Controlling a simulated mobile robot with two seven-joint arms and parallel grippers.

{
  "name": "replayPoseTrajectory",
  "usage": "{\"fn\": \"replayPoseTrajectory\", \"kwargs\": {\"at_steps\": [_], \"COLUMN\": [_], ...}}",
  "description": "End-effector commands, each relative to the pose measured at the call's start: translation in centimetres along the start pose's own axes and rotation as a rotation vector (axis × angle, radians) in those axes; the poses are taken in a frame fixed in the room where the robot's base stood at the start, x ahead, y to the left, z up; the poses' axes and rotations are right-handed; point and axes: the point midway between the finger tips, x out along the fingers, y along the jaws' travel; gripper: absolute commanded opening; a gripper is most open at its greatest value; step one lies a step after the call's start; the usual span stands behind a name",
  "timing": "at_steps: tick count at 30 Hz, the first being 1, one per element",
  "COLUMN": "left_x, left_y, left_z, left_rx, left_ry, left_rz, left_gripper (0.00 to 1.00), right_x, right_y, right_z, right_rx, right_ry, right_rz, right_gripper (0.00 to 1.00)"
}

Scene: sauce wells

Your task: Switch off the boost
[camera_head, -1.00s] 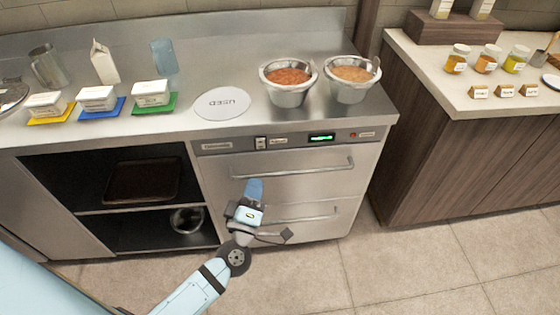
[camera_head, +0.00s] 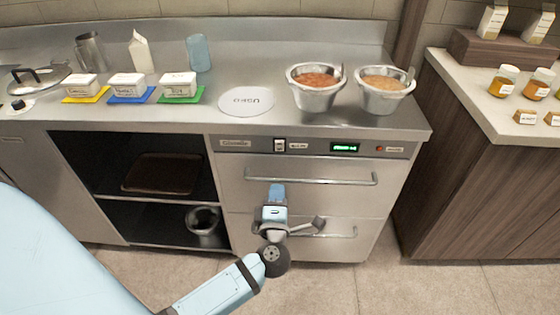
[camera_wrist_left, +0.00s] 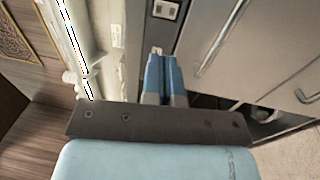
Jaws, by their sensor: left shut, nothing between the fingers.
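The steel drawer unit has a control panel (camera_head: 312,146) along its top front edge. A small pale rocker switch (camera_head: 279,145) with a label beside it sits on the panel; a pale switch also shows at the top of the left wrist view (camera_wrist_left: 166,9). A green-lit display (camera_head: 345,148) and a small red light (camera_head: 379,149) are further right. The labels are too small to read, so I cannot tell which control is the boost. My left gripper (camera_head: 277,188) is shut and empty, in front of the upper drawer, below the switch. My right gripper is out of view.
The upper drawer's bar handle (camera_head: 311,181) sticks out beside my left gripper. Two steel wells of sauce (camera_head: 315,99) stand on the counter above the panel. An open shelf (camera_head: 110,192) is at left, a wooden counter (camera_head: 470,190) at right. The floor in front is clear.

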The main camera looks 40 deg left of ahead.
Motion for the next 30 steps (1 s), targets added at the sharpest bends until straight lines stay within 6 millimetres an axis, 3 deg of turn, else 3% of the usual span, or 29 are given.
{"fn": "replayPoseTrajectory", "kwargs": {"at_steps": [5,18,24,30], "left_x": [2.3,11.2,13.3,13.8], "left_y": [0.1,-0.1,0.0,0.0], "left_z": [0.0,0.0,0.0,0.0], "left_rx": [0.001,0.002,0.001,0.000], "left_ry": [0.001,0.000,0.000,-0.001], "left_rz": [0.005,0.004,0.002,0.001], "left_gripper": [0.00,0.00,0.00,0.00], "right_x": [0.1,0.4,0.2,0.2], "right_y": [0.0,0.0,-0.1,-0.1], "right_z": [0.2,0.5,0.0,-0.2], "right_rx": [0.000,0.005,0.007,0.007], "right_ry": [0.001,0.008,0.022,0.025], "right_rz": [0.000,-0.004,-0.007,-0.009], "right_gripper": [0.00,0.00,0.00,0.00]}}
